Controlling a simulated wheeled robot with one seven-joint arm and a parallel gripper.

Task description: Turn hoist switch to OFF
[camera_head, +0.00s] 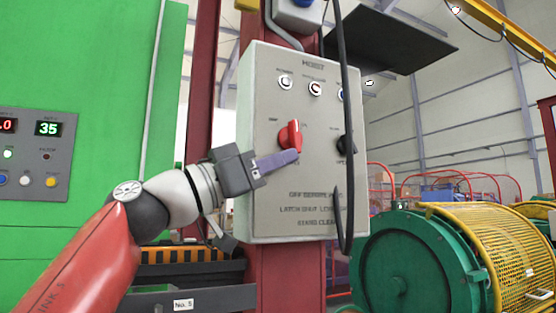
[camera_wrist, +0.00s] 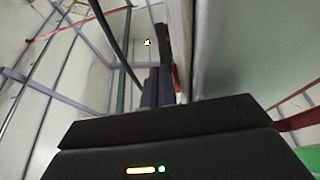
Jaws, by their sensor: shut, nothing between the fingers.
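The hoist panel (camera_head: 265,90) is a grey box with "HOIST" at its top, mounted on a dark red post. Its red rotary switch (camera_head: 291,133) sits left of centre, its handle close to upright. The small labels beside it are too blurred to read. My gripper (camera_head: 296,156) is shut and empty, its purple-grey fingers just below the red switch, overlapping its lower edge. I cannot tell whether they touch. In the wrist view the fingers (camera_wrist: 151,88) lie beside the panel face (camera_wrist: 235,50), and a narrow red part (camera_wrist: 176,82) shows by them.
A black knob (camera_head: 346,145) sits on the panel's right side, partly behind a hanging black cable (camera_head: 343,205). Several round indicators line the panel's top. A green cabinet (camera_head: 80,60) stands left; a green drum with a yellow cage (camera_head: 415,260) stands lower right.

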